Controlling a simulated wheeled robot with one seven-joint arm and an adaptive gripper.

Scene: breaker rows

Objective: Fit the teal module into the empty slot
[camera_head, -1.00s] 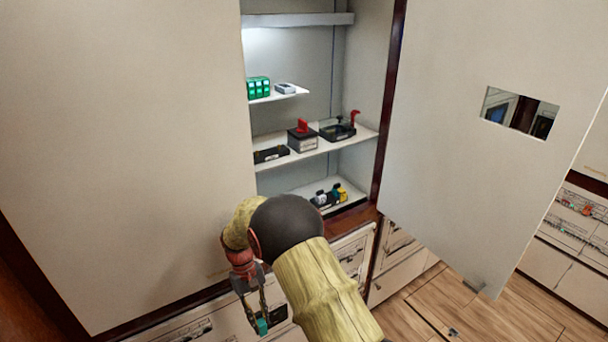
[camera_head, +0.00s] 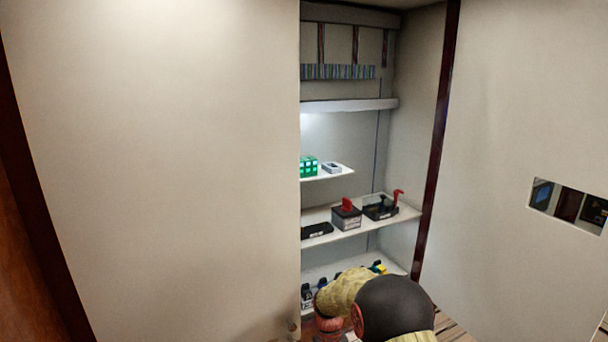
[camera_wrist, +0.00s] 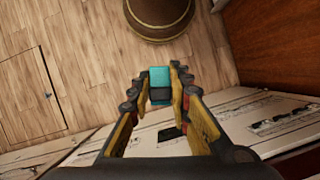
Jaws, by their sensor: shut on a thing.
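In the wrist view, my gripper (camera_wrist: 160,90) is shut on the teal module (camera_wrist: 160,78), a small block with a teal top and a darker, greyish middle. It is held between the two fingertips, above the floor. In the head view, my arm shows at the bottom, and the gripper and module are below the frame. I cannot pick out the empty slot in either view.
An open cabinet has several shelves. A green block cluster (camera_head: 309,167) and a small grey item (camera_head: 331,168) sit on the short shelf. Below are a dark tray (camera_head: 317,230), a grey box with a red top (camera_head: 346,216) and a black bin (camera_head: 380,208). A cabinet door (camera_head: 530,130) stands at right.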

